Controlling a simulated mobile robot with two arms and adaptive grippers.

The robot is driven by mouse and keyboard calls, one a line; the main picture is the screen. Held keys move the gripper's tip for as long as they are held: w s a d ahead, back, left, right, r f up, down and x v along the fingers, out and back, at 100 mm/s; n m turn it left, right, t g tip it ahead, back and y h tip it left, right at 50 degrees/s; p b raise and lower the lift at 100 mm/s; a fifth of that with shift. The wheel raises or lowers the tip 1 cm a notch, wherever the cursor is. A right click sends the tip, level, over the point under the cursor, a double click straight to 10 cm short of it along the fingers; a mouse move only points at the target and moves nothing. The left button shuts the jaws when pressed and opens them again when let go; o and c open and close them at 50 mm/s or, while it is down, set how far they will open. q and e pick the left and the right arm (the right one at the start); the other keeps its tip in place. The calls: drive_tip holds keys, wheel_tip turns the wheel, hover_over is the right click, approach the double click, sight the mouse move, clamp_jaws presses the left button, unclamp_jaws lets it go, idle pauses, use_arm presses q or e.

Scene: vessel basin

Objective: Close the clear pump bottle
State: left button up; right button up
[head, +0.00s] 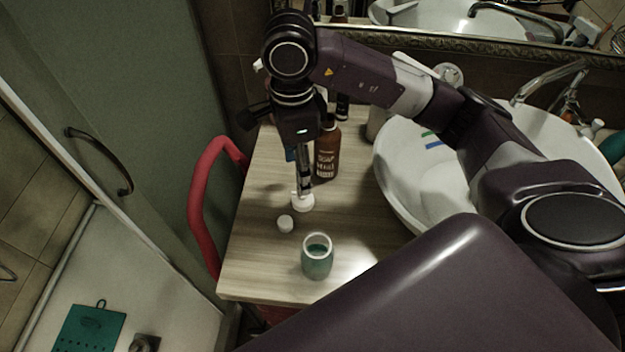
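The clear pump bottle (317,262) stands upright on the wooden counter, with its round mouth open at the top and blue-green liquid inside. A white pump top (302,203) is behind it and slightly left, right at the tips of my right gripper (304,188). The gripper points down and is seen edge-on, so I cannot tell whether its fingers are closed on the pump top or only beside it. I also cannot tell whether the pump top touches the counter. A small white cap (285,224) lies on the counter between them, further left. My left gripper is not in view.
A brown bottle (327,160) stands just behind my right gripper, with other bottles near it. A white basin (405,190) with a tap (548,80) borders the counter's right side. A red curved rail (197,205) runs along the left edge. The counter's front left is clear.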

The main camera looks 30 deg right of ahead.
sight(303, 198)
drive_tip(key=shift+s+a, duration=0.1)
drive_tip(key=shift+a, duration=0.1)
wheel_tip(303, 198, down, 2)
drive_tip(key=shift+d+f, duration=0.1)
drive_tip(key=shift+f, duration=0.1)
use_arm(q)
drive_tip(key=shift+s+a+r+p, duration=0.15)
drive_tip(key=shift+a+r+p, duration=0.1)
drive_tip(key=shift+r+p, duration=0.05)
use_arm(e)
drive_tip(key=shift+f, duration=0.15)
drive_tip(key=f, duration=0.1)
drive_tip(key=f+p, duration=0.1)
drive_tip(key=s+f, duration=0.1)
drive_tip(key=shift+d+f+p, duration=0.3)
drive_tip(key=shift+f+p, duration=0.05)
drive_tip(key=shift+f, duration=0.6)
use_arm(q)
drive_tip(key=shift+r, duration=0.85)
use_arm(e)
drive_tip(key=shift+f, duration=0.1)
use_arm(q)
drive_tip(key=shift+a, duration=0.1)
use_arm(e)
drive_tip(key=c, duration=0.7)
